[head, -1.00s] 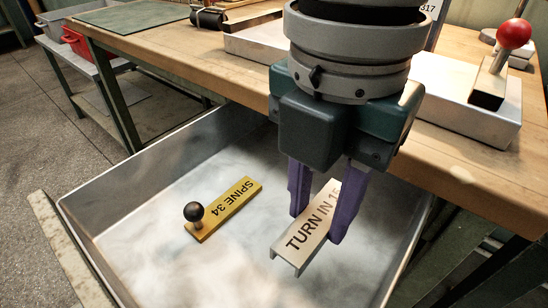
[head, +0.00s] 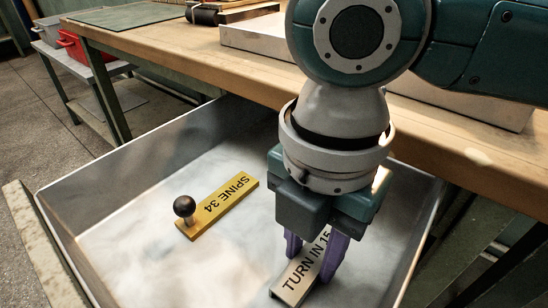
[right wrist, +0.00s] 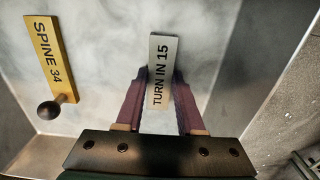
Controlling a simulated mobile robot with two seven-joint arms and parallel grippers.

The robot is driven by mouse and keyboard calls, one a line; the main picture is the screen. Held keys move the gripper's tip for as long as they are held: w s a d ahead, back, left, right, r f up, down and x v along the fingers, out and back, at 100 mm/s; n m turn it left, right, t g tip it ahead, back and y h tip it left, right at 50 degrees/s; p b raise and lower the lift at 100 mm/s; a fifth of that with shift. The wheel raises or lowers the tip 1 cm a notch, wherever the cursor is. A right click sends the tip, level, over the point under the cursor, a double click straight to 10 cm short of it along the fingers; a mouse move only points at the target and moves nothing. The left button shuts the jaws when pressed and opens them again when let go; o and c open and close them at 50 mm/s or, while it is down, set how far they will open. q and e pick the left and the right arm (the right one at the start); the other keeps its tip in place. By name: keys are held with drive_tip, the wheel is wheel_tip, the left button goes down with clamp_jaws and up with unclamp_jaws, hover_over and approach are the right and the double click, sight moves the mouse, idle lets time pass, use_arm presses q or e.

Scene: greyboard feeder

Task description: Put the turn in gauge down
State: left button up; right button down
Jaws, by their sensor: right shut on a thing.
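The turn in gauge (head: 298,278) is a grey metal bar marked "TURN IN 15". My right gripper (head: 312,256), with purple fingers, is shut on it, one finger on each side. It is low inside the metal drawer (head: 120,166); I cannot tell whether the bar touches the drawer floor. In the right wrist view the gauge (right wrist: 162,62) lies between the fingers (right wrist: 158,95) and reaches out past them. My left gripper is not in view.
A yellow gauge marked "SPINE 34" (head: 229,202) with a black knob (head: 184,206) lies in the drawer to the left. Drawer floor between the two gauges is clear. The wooden bench (head: 180,62) stands behind the drawer.

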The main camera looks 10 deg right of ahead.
sight(310, 259)
drive_tip(key=c, duration=0.5)
unclamp_jaws()
wheel_tip(310, 259, up, 12)
drive_tip(key=p, duration=0.5)
drive_tip(key=shift+r, duration=0.2)
